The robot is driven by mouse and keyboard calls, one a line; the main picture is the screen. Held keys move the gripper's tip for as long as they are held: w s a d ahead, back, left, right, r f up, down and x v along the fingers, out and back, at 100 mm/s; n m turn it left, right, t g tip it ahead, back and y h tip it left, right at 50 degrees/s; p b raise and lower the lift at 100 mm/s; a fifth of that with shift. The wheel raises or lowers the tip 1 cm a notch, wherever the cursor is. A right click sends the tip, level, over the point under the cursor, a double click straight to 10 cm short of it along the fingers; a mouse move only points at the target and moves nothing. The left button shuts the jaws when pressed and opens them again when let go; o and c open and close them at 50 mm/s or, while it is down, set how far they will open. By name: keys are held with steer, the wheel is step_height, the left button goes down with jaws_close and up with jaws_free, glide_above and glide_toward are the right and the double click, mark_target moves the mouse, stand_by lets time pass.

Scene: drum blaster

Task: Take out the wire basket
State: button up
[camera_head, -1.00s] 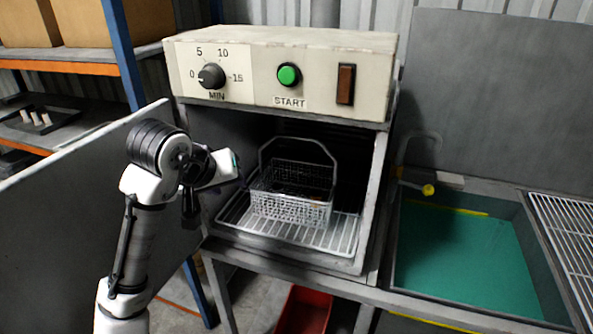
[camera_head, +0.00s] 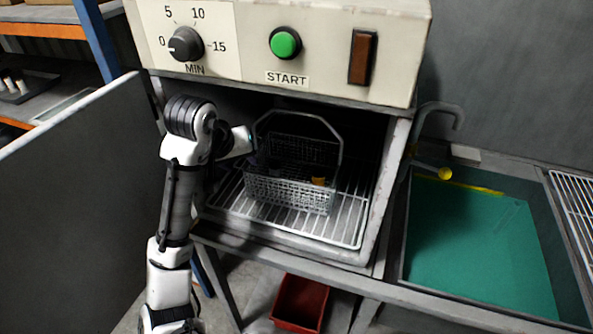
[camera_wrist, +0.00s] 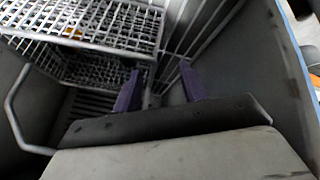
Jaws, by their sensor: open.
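The wire basket (camera_head: 290,194) stands upright on the wire rack inside the open cabinet. Its tall handle (camera_head: 300,113) stands up above it. A small orange-yellow thing (camera_head: 319,181) lies in the basket. In the wrist view the basket (camera_wrist: 95,22) fills the upper left, and a bent bar like its handle (camera_wrist: 14,112) shows at the left. My gripper (camera_wrist: 160,86) is open with two purple fingers apart, close to the basket's corner, with nothing visible between them. In the head view my gripper reaches into the cabinet at the basket's left side, its fingertips hard to make out there.
The cabinet's rack (camera_head: 347,218) has bare room right of the basket. The control box (camera_head: 230,45) overhangs the opening. The open door (camera_head: 60,200) stands left of my arm. A sink with a green bottom (camera_head: 475,240) lies to the right, and a red bin (camera_head: 300,303) below.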

mark_target(251, 169)
steer(key=x, duration=0.3)
steer(key=d+x, duration=0.1)
steer(key=x, duration=0.1)
steer(key=shift+w+f, duration=0.1)
steer(key=shift+f, duration=0.1)
steer(key=shift+w+f, duration=0.2)
steer(key=shift+f, duration=0.1)
jaws_close()
stand_by(1.1)
